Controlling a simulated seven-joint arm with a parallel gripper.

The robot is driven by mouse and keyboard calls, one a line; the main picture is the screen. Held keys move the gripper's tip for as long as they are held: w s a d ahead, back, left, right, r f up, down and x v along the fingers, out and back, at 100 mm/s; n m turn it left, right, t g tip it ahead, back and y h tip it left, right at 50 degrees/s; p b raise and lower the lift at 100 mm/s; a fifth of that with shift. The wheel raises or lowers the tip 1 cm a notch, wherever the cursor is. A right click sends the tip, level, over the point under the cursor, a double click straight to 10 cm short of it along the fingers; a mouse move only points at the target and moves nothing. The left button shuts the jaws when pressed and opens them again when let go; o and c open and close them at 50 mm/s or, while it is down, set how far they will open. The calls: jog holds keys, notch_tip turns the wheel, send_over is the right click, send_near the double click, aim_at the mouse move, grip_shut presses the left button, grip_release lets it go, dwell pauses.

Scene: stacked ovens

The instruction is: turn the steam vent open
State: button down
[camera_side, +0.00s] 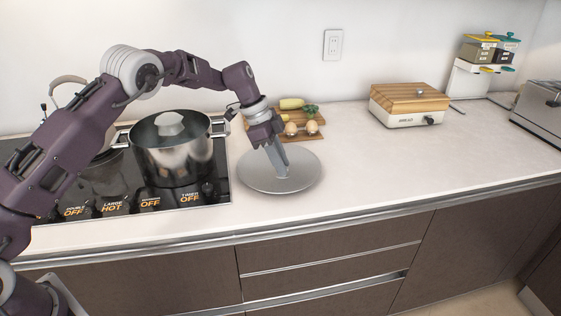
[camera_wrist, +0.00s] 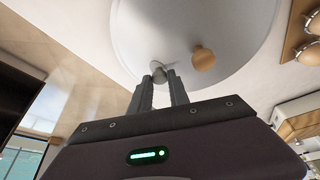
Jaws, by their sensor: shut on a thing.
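A round grey metal lid (camera_side: 301,176) lies on the counter just right of the stove. In the wrist view the lid (camera_wrist: 230,20) fills the top. It bears a round wooden knob (camera_wrist: 204,59) and a small grey knob-like piece (camera_wrist: 158,72), which may be the steam vent. My gripper (camera_side: 282,175) reaches down over the lid. In the wrist view my gripper's fingers (camera_wrist: 165,75) are shut on the small grey piece, left of the wooden knob. The fingers partly hide the piece, and its turn angle cannot be told.
A steel pot (camera_side: 172,155) with a lid stands on the stove to the left. A wooden board (camera_side: 315,131) with eggs and vegetables lies behind the lid. A wood-topped appliance (camera_side: 408,105) stands farther right. The counter at front right is clear.

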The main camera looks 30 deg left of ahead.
jog(key=n+t, duration=0.1)
jog(key=n, duration=0.3)
jog(key=shift+s+d+y, duration=0.1)
jog(key=shift+s+y, duration=0.05)
jog(key=shift+y, duration=0.15)
jog(key=n, duration=0.2)
jog(key=n+t+y, duration=0.1)
jog(key=n, duration=0.1)
jog(key=shift+d+n+y, duration=0.2)
jog(key=shift+n+y, duration=0.1)
jog(key=n+y, duration=0.1)
jog(key=n, duration=0.1)
jog(key=n+y, duration=0.1)
jog(key=n, duration=0.2)
jog(key=shift+s+d+t, duration=0.1)
jog(key=shift+d+t, duration=0.1)
jog(key=shift+t, duration=0.2)
jog(key=shift+n+y, duration=0.8)
jog(key=shift+n, duration=1.2)
jog(key=shift+g, duration=0.3)
jog(key=c, duration=1.2)
grip_release()
jog(key=shift+c, duration=0.2)
